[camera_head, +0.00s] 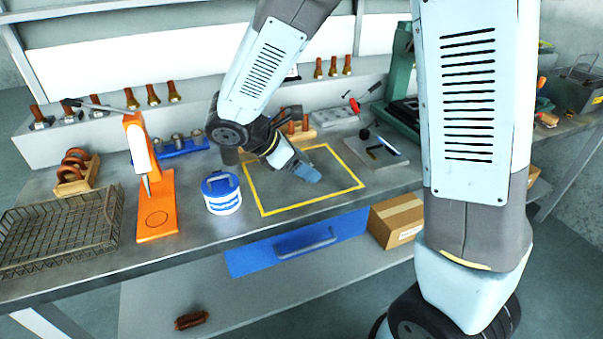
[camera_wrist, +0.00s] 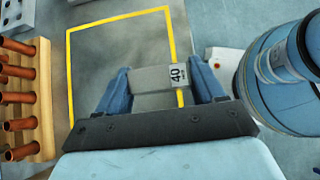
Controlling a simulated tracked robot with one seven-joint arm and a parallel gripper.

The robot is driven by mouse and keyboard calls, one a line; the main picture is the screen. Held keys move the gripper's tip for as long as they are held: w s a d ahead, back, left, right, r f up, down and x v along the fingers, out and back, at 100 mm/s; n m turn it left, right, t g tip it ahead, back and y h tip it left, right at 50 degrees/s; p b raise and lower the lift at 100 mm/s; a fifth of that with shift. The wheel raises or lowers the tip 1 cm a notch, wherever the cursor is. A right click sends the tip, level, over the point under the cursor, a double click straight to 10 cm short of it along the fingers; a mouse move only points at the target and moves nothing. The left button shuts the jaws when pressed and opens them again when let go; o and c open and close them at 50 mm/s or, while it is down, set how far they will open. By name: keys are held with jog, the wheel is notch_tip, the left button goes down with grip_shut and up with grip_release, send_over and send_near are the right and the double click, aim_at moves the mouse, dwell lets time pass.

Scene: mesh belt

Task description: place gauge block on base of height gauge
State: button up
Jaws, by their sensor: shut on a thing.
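My gripper (camera_head: 306,172) is low over the yellow-outlined area of the bench in the head view. In the wrist view its two blue fingers (camera_wrist: 165,84) are shut on a grey gauge block (camera_wrist: 152,77) marked "40", held crosswise between the fingertips. In the head view I cannot make out the block at the fingers. The orange height gauge (camera_head: 137,150) stands upright to the left, with a flat orange base (camera_head: 156,224) bearing a dark ring outline. The base looks empty. My gripper is to its right, well apart from it.
A white tub with a blue lid (camera_head: 222,195) stands between the height gauge and the yellow outline (camera_head: 262,211). A wire basket (camera_head: 60,236) is left of the base. A wooden rack with copper pieces (camera_wrist: 22,100) stands behind my gripper. The outlined area is mostly clear.

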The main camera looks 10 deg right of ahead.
jog(key=s+a+r, duration=0.3)
jog(key=s+r, duration=0.2)
jog(key=s, duration=0.4)
jog(key=shift+s+a+r, duration=0.25)
jog(key=shift+s+r, duration=0.1)
jog(key=shift+s, duration=0.05)
